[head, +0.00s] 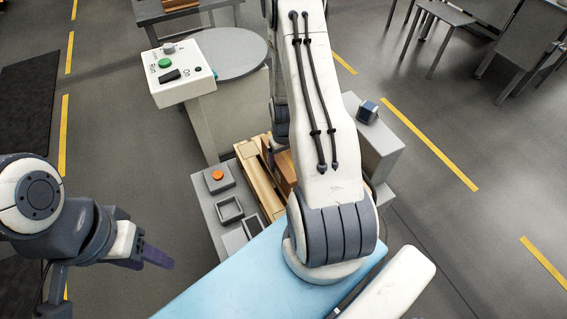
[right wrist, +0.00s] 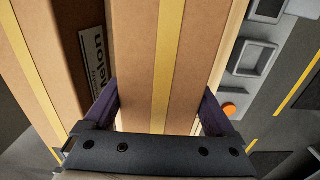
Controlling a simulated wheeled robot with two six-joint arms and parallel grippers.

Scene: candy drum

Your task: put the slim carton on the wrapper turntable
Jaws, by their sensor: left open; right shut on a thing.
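In the right wrist view, my right gripper (right wrist: 158,98) is shut on a slim brown carton (right wrist: 193,55) with a yellow tape stripe, one finger on each side. In the head view my right arm hides that gripper, and part of a brown carton (head: 286,170) shows beside the arm above a wooden pallet (head: 257,182). I cannot tell whether the held carton touches what is below. The wrapper turntable (head: 236,56) is a bare grey disc at the top of the head view, partly behind my arm. My left gripper (head: 155,254) is open and empty at the left.
Another taped carton (right wrist: 45,55) with a white label stands left of the held one. A control box (head: 180,72) with a green button stands beside the turntable. A grey panel with an orange button (head: 217,175) and trays lies left of the pallet.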

